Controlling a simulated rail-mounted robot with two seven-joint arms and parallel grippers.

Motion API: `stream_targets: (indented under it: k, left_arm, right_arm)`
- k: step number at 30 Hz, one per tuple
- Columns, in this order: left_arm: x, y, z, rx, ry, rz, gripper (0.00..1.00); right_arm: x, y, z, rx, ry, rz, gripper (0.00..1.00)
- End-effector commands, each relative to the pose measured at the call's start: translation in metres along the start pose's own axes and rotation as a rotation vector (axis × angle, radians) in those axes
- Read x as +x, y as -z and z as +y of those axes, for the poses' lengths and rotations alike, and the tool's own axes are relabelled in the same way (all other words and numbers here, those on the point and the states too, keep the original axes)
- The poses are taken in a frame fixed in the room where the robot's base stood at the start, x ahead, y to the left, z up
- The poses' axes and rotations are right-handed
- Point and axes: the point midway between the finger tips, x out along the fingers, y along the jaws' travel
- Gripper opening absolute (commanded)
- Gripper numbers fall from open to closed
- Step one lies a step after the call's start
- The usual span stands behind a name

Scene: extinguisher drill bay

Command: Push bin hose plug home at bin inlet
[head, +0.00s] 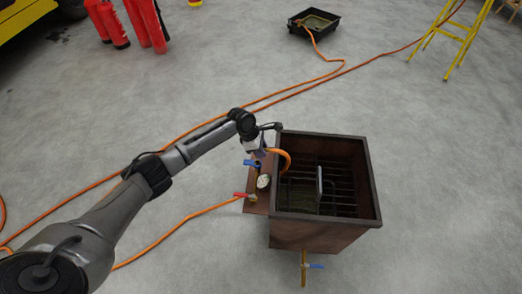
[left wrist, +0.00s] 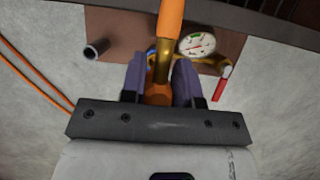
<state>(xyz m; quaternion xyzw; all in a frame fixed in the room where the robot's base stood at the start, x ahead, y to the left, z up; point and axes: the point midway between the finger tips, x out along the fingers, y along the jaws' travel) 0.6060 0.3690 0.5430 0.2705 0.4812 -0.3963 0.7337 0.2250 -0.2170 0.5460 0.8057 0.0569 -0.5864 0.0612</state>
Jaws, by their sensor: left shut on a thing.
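My left gripper (head: 263,151) is at the left side of the brown bin (head: 318,236), above its side panel. In the left wrist view its two fingers (left wrist: 159,84) are shut on the brass hose plug (left wrist: 158,94), with the orange hose (left wrist: 171,18) rising from it. In the head view this hose (head: 286,158) curves over the bin's rim. A dark, open pipe stub (left wrist: 97,49) stands on the panel, left of the fingers and apart from the plug; I cannot tell whether it is the bin inlet. The plug's far end is hidden. My right gripper is out of view.
The bin holds a dark grate. Orange hoses cross the floor. A black tray (head: 328,29), red extinguishers (head: 147,25) and a yellow ladder (head: 447,40) stand farther back.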

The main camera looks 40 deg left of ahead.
Motion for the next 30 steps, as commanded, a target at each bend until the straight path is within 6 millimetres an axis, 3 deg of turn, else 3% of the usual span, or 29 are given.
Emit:
stream_targets:
  k: [3,9,30]
  left_arm:
    - [0.007,0.003,0.0,0.001,-0.001,-0.001,0.0]
    - [0.009,0.004,0.0,0.001,-0.001,-0.001,0.0]
    - [0.012,0.004,-0.001,-0.005,0.012,-0.001,0.0]
  right_arm:
    - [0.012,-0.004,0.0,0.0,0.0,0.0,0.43]
    - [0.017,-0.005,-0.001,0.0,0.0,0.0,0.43]
    - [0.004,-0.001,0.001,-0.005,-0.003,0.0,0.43]
